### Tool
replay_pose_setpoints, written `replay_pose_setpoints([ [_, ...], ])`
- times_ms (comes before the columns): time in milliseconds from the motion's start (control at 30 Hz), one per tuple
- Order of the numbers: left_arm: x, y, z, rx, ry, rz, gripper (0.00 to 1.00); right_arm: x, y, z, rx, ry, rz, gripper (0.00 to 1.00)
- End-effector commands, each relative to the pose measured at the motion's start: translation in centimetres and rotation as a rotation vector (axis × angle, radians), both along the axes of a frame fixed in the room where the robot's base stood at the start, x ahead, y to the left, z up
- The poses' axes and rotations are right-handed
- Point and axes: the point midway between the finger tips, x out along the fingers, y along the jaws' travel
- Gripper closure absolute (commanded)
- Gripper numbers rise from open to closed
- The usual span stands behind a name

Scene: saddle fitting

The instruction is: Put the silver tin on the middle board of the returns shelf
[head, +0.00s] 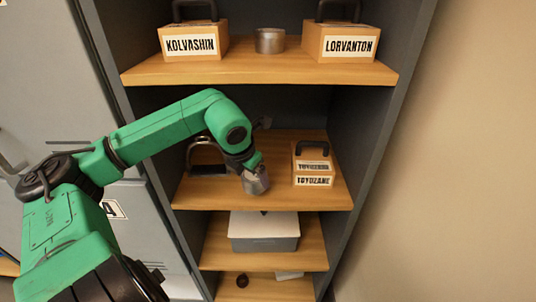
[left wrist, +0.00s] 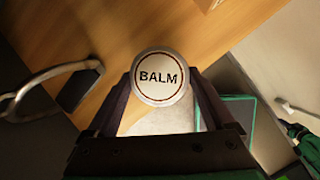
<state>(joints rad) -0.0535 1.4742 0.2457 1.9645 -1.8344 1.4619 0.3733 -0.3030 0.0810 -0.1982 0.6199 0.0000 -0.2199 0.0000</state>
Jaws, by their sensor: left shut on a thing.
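A silver tin (head: 257,184) is held in my left gripper (head: 254,174) over the front part of the shelf's second visible board from the top (head: 225,197). The left wrist view shows the round pale lid of the tin (left wrist: 160,78), marked BALM, between the two dark fingers of the gripper (left wrist: 163,103). Whether its base touches the board is not clear. Another silver tin (head: 270,41) stands on the top visible board (head: 260,68), between two labelled boxes. My right gripper is not in view.
On the tin's board, a box labelled TOYOZANE (head: 315,172) stands at the right and a dark hoop handle (head: 207,152) at the left. KOLVASHIN (head: 194,42) and LORVANTON (head: 341,42) boxes stand above. A lidded grey box (head: 264,240) sits on the board below.

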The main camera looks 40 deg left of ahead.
Motion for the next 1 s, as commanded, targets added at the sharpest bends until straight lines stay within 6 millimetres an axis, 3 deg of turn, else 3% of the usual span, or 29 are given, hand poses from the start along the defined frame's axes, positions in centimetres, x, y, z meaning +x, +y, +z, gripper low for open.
replay_pose_setpoints([
  [333,2.8,0.2,0.9,-0.009,-0.008,-0.008,0.80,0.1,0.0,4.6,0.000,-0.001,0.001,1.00],
  [633,9.1,2.0,0.5,-0.007,-0.006,-0.006,0.80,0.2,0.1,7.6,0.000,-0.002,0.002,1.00],
  [867,9.6,2.2,-2.7,-0.004,0.003,-0.010,0.80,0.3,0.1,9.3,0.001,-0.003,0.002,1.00],
  [1000,9.7,2.3,-3.5,-0.001,-0.003,-0.010,0.80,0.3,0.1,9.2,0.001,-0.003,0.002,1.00],
])
